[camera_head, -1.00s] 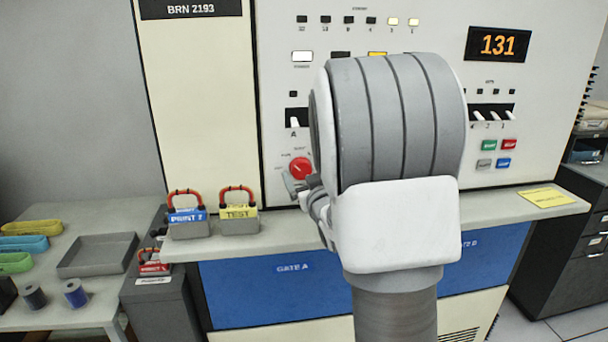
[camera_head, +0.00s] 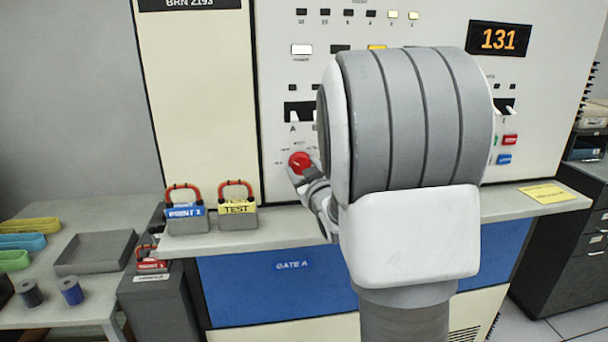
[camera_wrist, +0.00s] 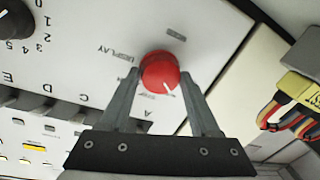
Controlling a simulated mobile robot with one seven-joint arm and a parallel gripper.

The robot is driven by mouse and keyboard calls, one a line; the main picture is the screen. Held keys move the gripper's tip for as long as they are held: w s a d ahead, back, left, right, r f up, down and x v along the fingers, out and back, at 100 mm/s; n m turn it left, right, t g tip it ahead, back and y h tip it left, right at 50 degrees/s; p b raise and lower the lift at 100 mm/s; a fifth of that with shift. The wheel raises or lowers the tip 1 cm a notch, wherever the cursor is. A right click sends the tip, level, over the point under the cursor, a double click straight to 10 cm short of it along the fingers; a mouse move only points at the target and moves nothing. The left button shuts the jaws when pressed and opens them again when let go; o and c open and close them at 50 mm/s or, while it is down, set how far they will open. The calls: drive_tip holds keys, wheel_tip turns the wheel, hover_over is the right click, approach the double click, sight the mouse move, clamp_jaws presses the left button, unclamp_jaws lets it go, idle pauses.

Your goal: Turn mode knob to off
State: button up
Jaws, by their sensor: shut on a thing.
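The red round mode knob (camera_head: 300,162) sits low on the white console panel, left of my arm. In the wrist view the red knob (camera_wrist: 160,72) shows a white pointer line on its face, aimed towards the lower right of that picture. My gripper (camera_wrist: 160,80) has one finger on each side of the knob and is shut on it. In the head view my gripper (camera_head: 302,176) reaches the knob from below right, partly hidden by my wrist. Of the labels around the knob, DISPLAY is readable in the wrist view; the others are too small or covered.
A shelf (camera_head: 380,221) runs below the panel. A black knob (camera_wrist: 15,20) and a row of switches (camera_wrist: 50,105) are near the gripper in the wrist view.

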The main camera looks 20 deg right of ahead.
drive_tip(key=n+b, duration=0.5)
drive_tip(key=b, duration=0.1)
drive_tip(key=shift+f+g, duration=0.15)
drive_tip(key=shift+g, duration=0.25)
drive_tip(key=shift+a+n+b, duration=0.1)
drive_tip(key=shift+n+b, duration=0.65)
drive_tip(key=shift+n, duration=0.15)
drive_tip(key=shift+r, duration=0.25)
drive_tip(key=o, duration=1.4)
drive_tip(key=shift+c, duration=0.2)
drive_tip(key=shift+s, duration=0.1)
drive_tip(key=s+a+r+p, duration=0.1)
drive_tip(key=s+a, duration=0.2)
drive_tip(key=s, duration=1.3)
drive_tip(key=shift+s+a+r, duration=0.2)
drive_tip(key=shift+s, duration=0.2)
